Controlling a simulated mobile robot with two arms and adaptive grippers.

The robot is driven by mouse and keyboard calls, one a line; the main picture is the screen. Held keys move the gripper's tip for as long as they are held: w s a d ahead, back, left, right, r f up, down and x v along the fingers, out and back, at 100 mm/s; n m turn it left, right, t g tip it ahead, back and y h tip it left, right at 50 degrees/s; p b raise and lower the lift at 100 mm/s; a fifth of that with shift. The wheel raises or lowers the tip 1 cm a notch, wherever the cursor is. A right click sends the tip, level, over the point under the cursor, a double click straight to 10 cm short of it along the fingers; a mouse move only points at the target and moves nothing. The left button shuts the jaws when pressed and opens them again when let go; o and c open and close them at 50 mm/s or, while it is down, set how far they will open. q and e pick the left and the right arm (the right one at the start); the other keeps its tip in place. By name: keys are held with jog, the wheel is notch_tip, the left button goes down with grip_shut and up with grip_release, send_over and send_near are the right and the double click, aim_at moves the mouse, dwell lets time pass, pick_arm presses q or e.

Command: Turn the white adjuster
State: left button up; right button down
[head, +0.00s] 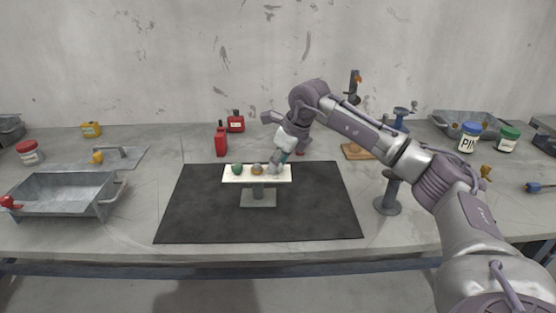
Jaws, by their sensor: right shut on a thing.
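The auger positioner (258,181) stands upright on the black mat (310,220), with a pale top board on a grey post and base. A green knob (237,169) is at the left of the board and a brownish knob (257,169) at its middle. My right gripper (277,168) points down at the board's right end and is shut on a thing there. That thing is mostly hidden by the fingers, so its white colour cannot be made out clearly. My left gripper is not in view.
A metal tray (62,210) stands at the left and a grey stand (388,205) right of the mat. Red containers (221,142) are behind the mat. Jars (468,140) and another tray are at the back right. The mat's front is clear.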

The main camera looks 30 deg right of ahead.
jog(key=n+y+p, duration=0.1)
jog(key=n, duration=0.1)
jog(key=n+g+p, duration=0.1)
jog(key=n, duration=0.2)
jog(key=shift+w+r+n+y, duration=0.1)
jog(key=shift+r+n+y, duration=0.05)
jog(key=shift+n+y, duration=0.2)
jog(key=shift+d+n+g+y+p, duration=0.1)
jog(key=shift+n+g+y+p, duration=0.3)
jog(key=shift+n, duration=0.65)
jog(key=shift+n+g+y+p, duration=0.15)
jog(key=shift+n+g, duration=0.35)
jog(key=shift+n, duration=0.5)
jog(key=c, duration=0.9)
grip_release()
jog(key=shift+o, duration=0.2)
